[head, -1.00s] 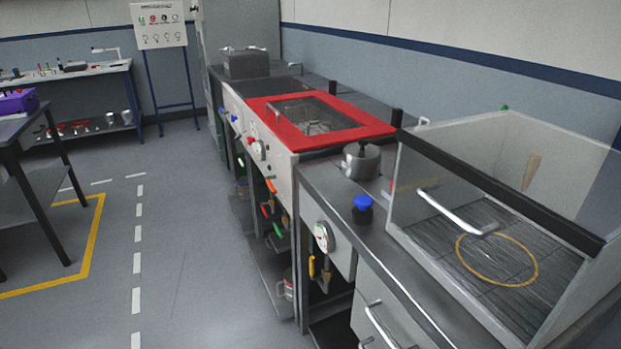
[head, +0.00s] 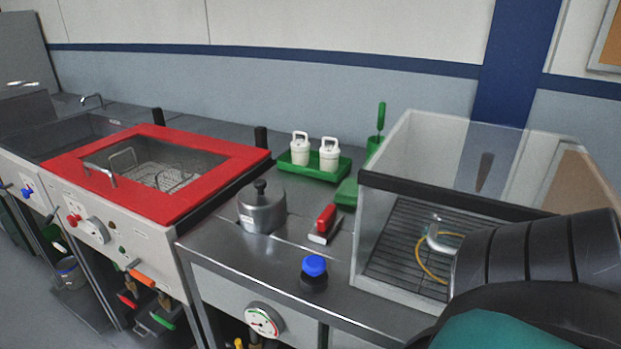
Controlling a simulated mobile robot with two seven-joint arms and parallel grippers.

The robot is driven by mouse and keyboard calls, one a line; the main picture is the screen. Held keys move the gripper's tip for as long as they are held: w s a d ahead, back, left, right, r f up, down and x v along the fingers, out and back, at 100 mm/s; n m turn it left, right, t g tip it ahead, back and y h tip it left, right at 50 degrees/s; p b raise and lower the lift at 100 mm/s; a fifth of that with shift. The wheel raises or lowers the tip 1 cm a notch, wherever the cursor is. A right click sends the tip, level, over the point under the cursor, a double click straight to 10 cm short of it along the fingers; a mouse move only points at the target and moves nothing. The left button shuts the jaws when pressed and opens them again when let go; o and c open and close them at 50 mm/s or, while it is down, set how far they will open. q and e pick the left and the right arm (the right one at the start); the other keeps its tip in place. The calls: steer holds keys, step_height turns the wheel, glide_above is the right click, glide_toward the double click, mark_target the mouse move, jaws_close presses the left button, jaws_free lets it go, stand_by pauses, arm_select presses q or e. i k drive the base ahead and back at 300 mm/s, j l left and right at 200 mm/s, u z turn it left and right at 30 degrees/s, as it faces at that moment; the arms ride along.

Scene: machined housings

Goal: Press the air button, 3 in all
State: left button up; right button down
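A blue mushroom-shaped button (head: 314,266) on a black base stands upright on the steel counter near its front edge, left of the clear-walled box. I cannot read any label on it, so I cannot tell by text that it is the air button. Nothing touches it. My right arm comes in at the lower right, in front of the clear box. Its gripper is not visible, and my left gripper is also out of view.
The clear box (head: 366,237) with a wire grid stands right of the button. A steel pot (head: 262,212), a red-handled tool (head: 325,222) and a green tray (head: 345,170) with white bottles lie behind. A red-framed basin (head: 190,207) is left. A gauge (head: 263,320) is on the front panel.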

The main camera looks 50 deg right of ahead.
mark_target(313, 265)
steer(key=i+j+z, duration=0.15)
steer(key=z, duration=0.2)
steer(key=i+j+z, duration=0.1)
steer(key=z, duration=0.25)
steer(key=j+z, duration=0.4)
steer(key=i+j+z, duration=0.1)
steer(key=j+z, duration=0.4)
steer(key=i+j, duration=0.05)
steer(key=j, duration=0.05)
